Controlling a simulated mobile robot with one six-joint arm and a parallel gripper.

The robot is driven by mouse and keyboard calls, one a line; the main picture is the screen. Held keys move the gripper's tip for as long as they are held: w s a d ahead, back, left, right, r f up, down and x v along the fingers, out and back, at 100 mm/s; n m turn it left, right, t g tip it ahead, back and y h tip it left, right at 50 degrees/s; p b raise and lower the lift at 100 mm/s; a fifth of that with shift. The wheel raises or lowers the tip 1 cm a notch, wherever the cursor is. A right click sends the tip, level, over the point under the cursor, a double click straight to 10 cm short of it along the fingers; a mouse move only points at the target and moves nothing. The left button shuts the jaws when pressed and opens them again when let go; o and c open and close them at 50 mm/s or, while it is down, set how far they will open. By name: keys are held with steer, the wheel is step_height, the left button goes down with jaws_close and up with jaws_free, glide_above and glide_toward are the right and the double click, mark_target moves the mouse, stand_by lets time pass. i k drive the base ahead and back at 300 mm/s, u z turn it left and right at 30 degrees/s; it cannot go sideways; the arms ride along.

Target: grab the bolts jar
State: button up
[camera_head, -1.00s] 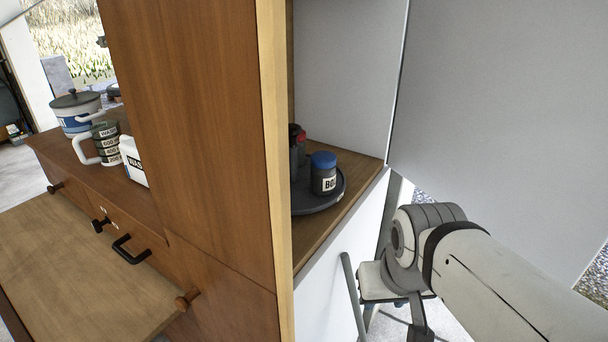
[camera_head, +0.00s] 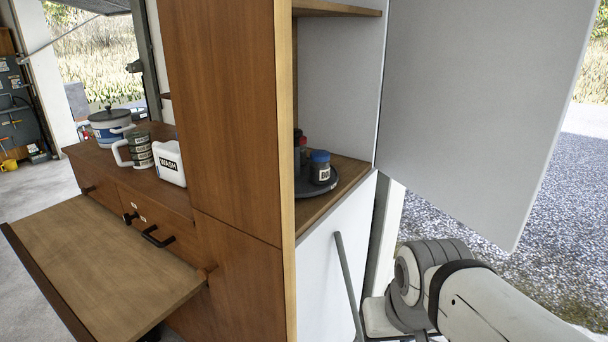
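The bolts jar (camera_head: 320,168) is a small dark jar with a blue lid and a white label whose visible letters start with "BO". It stands upright on a dark round tray (camera_head: 307,190) on the open cabinet's wooden shelf (camera_head: 345,182). Another dark container with a red part (camera_head: 300,146) stands beside it, partly hidden by the cabinet's side panel. My arm is at the lower right, below and to the right of the shelf, apart from the jar. My gripper's fingers are not visible in this view.
The white cabinet door (camera_head: 470,110) stands open on the right. The tall wooden side panel (camera_head: 225,110) blocks the shelf's left part. A counter on the left holds a white WASH jug (camera_head: 169,163), stacked labelled tins (camera_head: 139,150) and a pot (camera_head: 110,128). A wooden board (camera_head: 105,250) juts out below.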

mark_target(319, 161)
steer(key=z, duration=0.2)
steer(key=i, duration=0.9)
steer(key=u, duration=0.1)
